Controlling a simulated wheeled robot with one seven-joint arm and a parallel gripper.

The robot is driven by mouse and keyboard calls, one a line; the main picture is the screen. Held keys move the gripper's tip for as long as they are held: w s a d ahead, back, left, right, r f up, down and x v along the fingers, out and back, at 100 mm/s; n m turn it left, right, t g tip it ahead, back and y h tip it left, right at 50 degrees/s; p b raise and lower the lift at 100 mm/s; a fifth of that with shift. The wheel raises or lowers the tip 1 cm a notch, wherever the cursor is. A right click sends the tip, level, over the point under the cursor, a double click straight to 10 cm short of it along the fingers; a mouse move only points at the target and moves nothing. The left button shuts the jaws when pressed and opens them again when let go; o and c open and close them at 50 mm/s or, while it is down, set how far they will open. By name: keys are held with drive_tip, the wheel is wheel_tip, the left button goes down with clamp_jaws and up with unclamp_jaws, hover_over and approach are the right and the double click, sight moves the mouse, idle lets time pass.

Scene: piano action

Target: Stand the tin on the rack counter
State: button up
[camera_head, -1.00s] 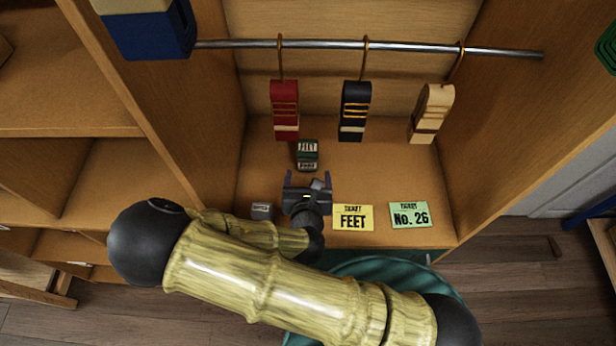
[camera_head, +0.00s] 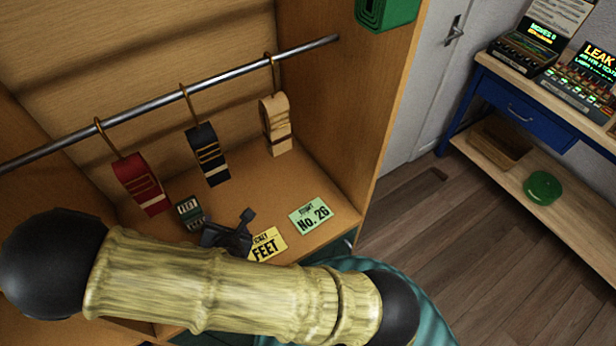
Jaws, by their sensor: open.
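My gripper (camera_head: 228,220) is open and empty, low over the counter just right of the tin. Whether a finger touches the tin I cannot tell. My arm crosses the lower picture and hides the counter's front left part.
A red item (camera_head: 142,184), a navy item (camera_head: 208,155) and a tan item (camera_head: 275,124) hang from the metal rail (camera_head: 230,86). A yellow card (camera_head: 267,245) and a green card (camera_head: 311,215) lie on the counter. A blue desk (camera_head: 525,108) stands right, beyond open floor.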

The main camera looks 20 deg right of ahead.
drive_tip(key=s+d+r+m+g, duration=0.2)
drive_tip(key=d+r+m, duration=0.6)
drive_tip(key=m, duration=0.6)
drive_tip(key=s+d+r+m+g, duration=0.2)
drive_tip(key=d+r+m+g, duration=0.3)
drive_tip(key=d+r+m, duration=0.3)
drive_tip(key=d+m, duration=0.4)
drive_tip(key=m, duration=0.2)
drive_tip(key=shift+d+r+m, duration=0.25)
drive_tip(key=shift+r+m, duration=0.05)
drive_tip(key=shift+m, duration=0.1)
drive_tip(key=shift+c, duration=0.5)
